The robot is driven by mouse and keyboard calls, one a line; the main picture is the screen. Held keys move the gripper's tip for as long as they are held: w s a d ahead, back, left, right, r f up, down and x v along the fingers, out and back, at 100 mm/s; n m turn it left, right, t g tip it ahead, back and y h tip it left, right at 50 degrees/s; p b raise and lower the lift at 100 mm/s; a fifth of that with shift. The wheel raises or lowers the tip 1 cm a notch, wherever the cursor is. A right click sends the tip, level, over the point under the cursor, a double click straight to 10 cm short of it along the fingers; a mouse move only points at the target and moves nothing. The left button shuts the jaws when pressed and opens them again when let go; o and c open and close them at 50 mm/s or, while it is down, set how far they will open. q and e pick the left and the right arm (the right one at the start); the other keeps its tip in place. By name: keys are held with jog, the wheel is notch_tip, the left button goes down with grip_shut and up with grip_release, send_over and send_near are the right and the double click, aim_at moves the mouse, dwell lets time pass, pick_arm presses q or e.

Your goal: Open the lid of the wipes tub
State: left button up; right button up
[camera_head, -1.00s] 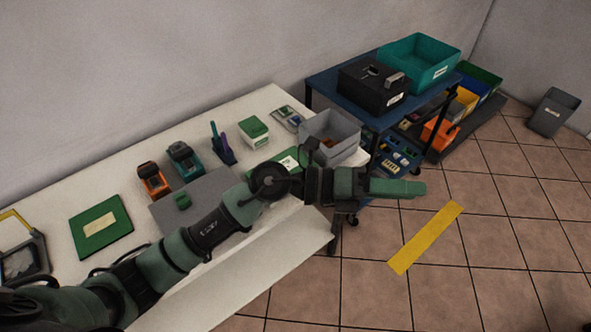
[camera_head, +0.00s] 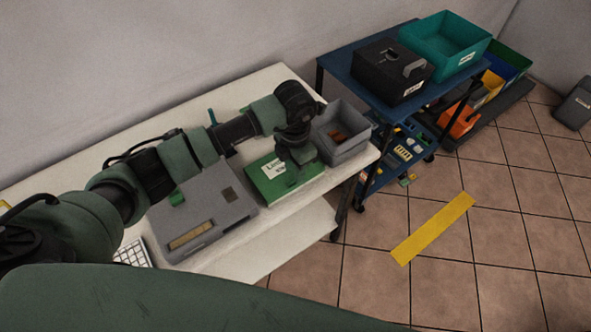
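No wipes tub can be made out now; my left arm covers the part of the white table where a white tub with a green lid stood earlier. My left gripper (camera_head: 297,158) hangs at the end of that arm, above or beside a flat green box (camera_head: 270,190) with a white label. Its fingers are too dark and small to tell open from shut. My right gripper is not in view.
A grey open bin (camera_head: 345,151) with brownish contents stands right of the gripper. A grey case (camera_head: 215,212) lies to its left on the table (camera_head: 225,262). A blue cart (camera_head: 340,68) carries a black box (camera_head: 385,75) and a teal bin (camera_head: 470,42).

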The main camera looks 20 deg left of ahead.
aim_at(284, 168)
pick_arm(q)
jog(key=shift+w+f, duration=0.2)
jog(key=shift+f, duration=1.4)
grip_shut()
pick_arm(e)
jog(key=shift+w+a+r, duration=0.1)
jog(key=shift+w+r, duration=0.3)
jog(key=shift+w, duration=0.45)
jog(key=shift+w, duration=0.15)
